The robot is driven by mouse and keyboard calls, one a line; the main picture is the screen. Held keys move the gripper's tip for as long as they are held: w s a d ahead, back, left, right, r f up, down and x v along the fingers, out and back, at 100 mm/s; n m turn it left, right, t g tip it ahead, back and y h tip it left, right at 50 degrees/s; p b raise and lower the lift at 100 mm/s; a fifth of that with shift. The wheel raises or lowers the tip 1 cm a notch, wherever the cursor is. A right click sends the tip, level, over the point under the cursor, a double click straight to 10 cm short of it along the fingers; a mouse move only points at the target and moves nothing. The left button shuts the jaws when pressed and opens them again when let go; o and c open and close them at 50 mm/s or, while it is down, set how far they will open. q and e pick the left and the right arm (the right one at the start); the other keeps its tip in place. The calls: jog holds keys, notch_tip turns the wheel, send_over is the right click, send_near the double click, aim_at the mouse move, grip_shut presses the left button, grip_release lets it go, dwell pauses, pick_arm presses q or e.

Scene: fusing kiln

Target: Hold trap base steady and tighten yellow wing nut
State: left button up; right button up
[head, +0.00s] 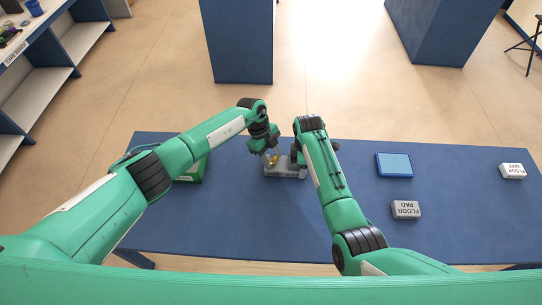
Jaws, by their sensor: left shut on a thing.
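The grey trap base (287,173) stands on the blue table, in the middle near its far edge, with dark lettering on its front. The yellow wing nut (272,160) shows as a small patch on the base's left part. My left gripper (268,152) reaches down from above and is shut on the yellow wing nut, partly covering it. My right gripper (297,160) is at the right end of the base, mostly hidden behind its own forearm. I cannot tell whether its fingers are open or touch the base.
On the blue table (250,225), a green box (190,173) sits left, partly behind my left arm. The front middle is clear. Shelves (60,50) stand far left.

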pick_arm(q)
jog(key=m, duration=0.3)
jog(key=m+g+y, duration=0.1)
jog(key=shift+w+d+r, duration=0.1)
jog(key=shift+w+d, duration=0.05)
jog(key=shift+d, duration=0.1)
jog(key=shift+m+g+y, duration=0.4)
jog(key=shift+m+y, duration=0.3)
jog(key=shift+m, duration=1.5)
jog(key=o, duration=1)
jog(key=v, duration=1.2)
